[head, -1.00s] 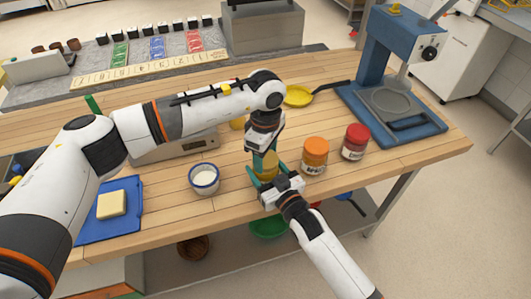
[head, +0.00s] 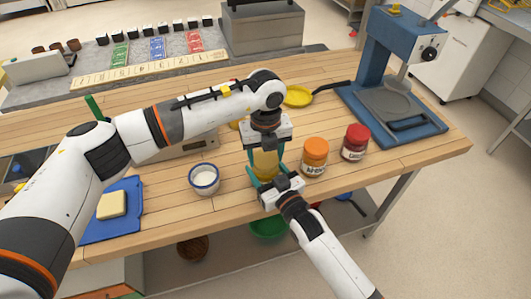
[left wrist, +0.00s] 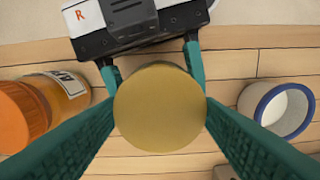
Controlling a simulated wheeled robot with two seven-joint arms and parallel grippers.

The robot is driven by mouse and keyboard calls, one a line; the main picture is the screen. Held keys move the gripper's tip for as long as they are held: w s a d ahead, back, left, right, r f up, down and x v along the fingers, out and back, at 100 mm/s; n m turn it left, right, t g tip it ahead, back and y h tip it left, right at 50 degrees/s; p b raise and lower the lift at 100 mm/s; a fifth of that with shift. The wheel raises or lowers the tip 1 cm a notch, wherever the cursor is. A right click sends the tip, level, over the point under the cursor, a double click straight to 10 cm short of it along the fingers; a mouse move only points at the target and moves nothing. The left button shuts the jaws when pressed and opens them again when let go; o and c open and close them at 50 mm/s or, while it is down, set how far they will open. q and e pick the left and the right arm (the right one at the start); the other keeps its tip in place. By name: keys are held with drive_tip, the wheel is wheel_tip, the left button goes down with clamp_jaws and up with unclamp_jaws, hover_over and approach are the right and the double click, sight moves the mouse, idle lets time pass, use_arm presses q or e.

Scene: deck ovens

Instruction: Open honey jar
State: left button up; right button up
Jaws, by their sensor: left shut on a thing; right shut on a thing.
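The honey jar (head: 265,165), with an amber body, stands upright near the table's front edge. In the left wrist view I look straight down on its round gold lid (left wrist: 160,107), which hides the body below. My left gripper (head: 265,155) comes down from above, its teal fingers on opposite sides of the jar's top, shut on the lid. My right gripper (head: 266,177) reaches in from the front, low down, its fingers either side of the jar's body. The lid looks seated; I cannot tell whether it is loose.
An orange-lidded jar (head: 314,157) and a red-lidded jar (head: 355,142) stand to the right. A blue-rimmed white cup (head: 204,179) is on the left. A blue board (head: 127,190) holds butter (head: 111,205). A blue press (head: 385,75) stands at the back right.

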sight(266, 158)
use_arm(q)
drive_tip(key=n, duration=0.4)
drive_tip(key=shift+n, duration=0.3)
use_arm(e)
drive_tip(key=shift+f, duration=0.1)
use_arm(q)
drive_tip(key=n, duration=0.5)
drive_tip(key=shift+r, duration=0.25)
drive_tip(key=shift+r, duration=0.9)
drive_tip(key=shift+r, duration=0.1)
drive_tip(key=shift+r, duration=1.9)
use_arm(e)
drive_tip(key=o, duration=2)
drive_tip(key=shift+c, duration=0.2)
